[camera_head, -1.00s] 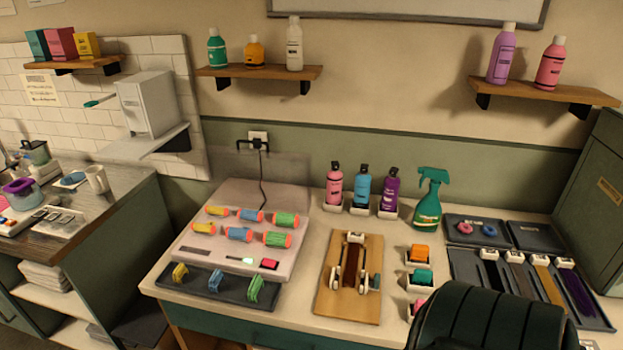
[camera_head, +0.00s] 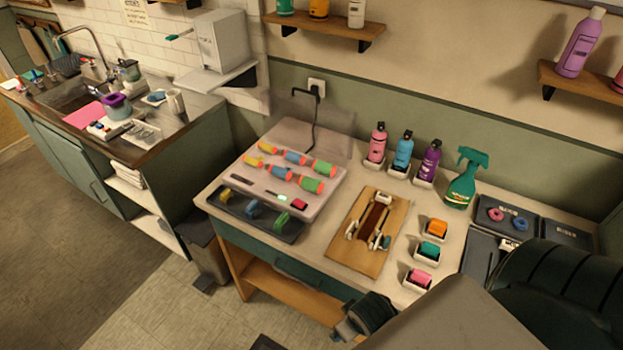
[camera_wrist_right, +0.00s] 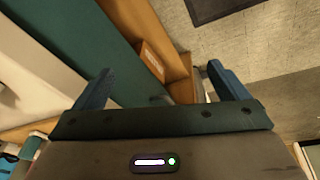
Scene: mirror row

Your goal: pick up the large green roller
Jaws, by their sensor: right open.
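Two large green rollers with orange ends lie on the pale raised panel (camera_head: 240,175) on the counter, in the head view. One green roller (camera_head: 323,168) is in the back row and the other green roller (camera_head: 312,185) is in the front row, each at the right end. My right gripper (camera_head: 347,328) is in front of the counter's front edge, apart from the rollers. In the right wrist view my right gripper (camera_wrist_right: 160,88) is open, with nothing between its blue fingers. No roller can be made out there. My left gripper is not in view.
Smaller yellow rollers (camera_head: 268,148) and blue rollers (camera_head: 295,158) lie beside the green ones. A dark tray (camera_head: 235,205) of clips sits in front. A wooden board (camera_head: 345,245) is to the right. A dark rounded back (camera_head: 565,290), perhaps a chair, stands at lower right.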

